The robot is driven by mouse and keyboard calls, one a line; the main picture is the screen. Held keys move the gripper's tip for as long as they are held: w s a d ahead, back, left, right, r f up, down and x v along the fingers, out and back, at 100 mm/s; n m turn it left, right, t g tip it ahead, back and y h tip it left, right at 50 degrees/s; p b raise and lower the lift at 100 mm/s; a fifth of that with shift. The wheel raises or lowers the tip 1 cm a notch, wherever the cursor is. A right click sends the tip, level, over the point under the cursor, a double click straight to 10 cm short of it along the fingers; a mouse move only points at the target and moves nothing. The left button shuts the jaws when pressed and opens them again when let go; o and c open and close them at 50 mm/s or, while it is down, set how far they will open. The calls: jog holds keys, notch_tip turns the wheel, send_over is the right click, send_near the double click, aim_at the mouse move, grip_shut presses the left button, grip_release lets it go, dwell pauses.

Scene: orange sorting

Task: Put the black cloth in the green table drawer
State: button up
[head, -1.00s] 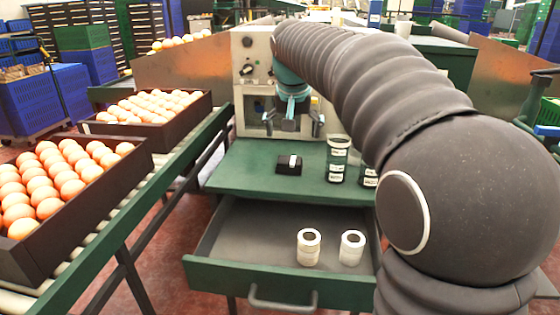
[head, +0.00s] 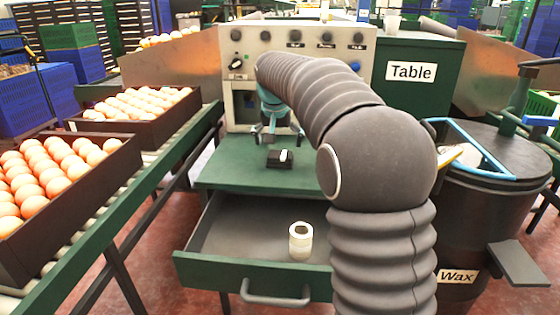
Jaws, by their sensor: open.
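A small black item with a white patch (head: 287,156) lies on the green table top (head: 225,175); it may be the folded black cloth, but its material is too small to tell. My gripper (head: 277,138) points down with its fingers apart, just above and behind the item in this view. I cannot tell whether the fingers touch it. The green table drawer (head: 225,276) is pulled open below the table top. A white roll (head: 300,241) stands inside it, and my arm hides the drawer's right part.
A panel with knobs (head: 300,50) stands behind the table. Crates of eggs (head: 60,185) sit on the conveyor (head: 105,225) at left. A dark wax barrel (head: 480,215) stands at right. The left part of the drawer floor is bare.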

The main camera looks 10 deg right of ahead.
aim_at(280, 153)
jog(key=b+x, duration=0.1)
jog(key=x, duration=0.4)
jog(key=shift+s+d+f, duration=0.1)
jog(key=shift+s+f, duration=0.05)
jog(key=shift+f, duration=0.05)
jog(key=c, duration=1.2)
